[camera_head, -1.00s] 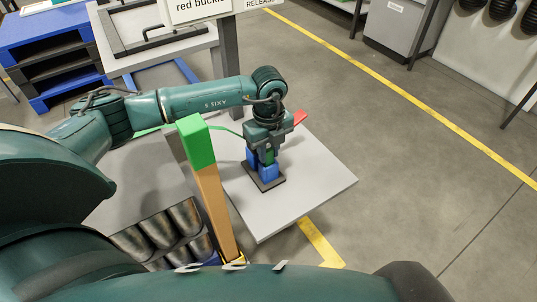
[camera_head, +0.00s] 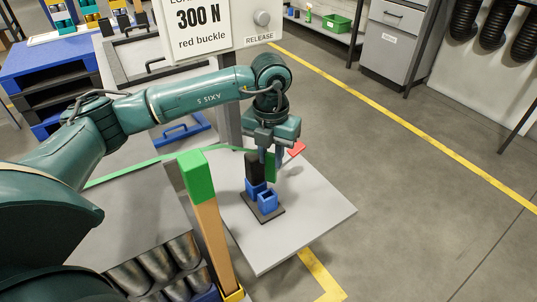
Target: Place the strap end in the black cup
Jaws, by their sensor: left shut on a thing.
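My left gripper (camera_head: 272,168) hangs above the small grey table and is shut on a green piece (camera_head: 270,163), which looks like the strap end. A thin green strap (camera_head: 150,160) runs from the left toward it, partly behind the post. A black upright piece (camera_head: 253,166), which may be the black cup, stands just left of the fingers on a blue base. I cannot tell whether it touches the strap end or is hollow. A blue open-topped holder (camera_head: 267,201) sits just below the fingers on a dark plate. My right gripper is not in view.
A post (camera_head: 210,215) with a green top stands left of the holder. A red piece (camera_head: 297,149) shows right of the gripper. A "300 N red buckle" sign (camera_head: 200,25) with a release knob is behind. The grey tabletop (camera_head: 310,215) is clear at right.

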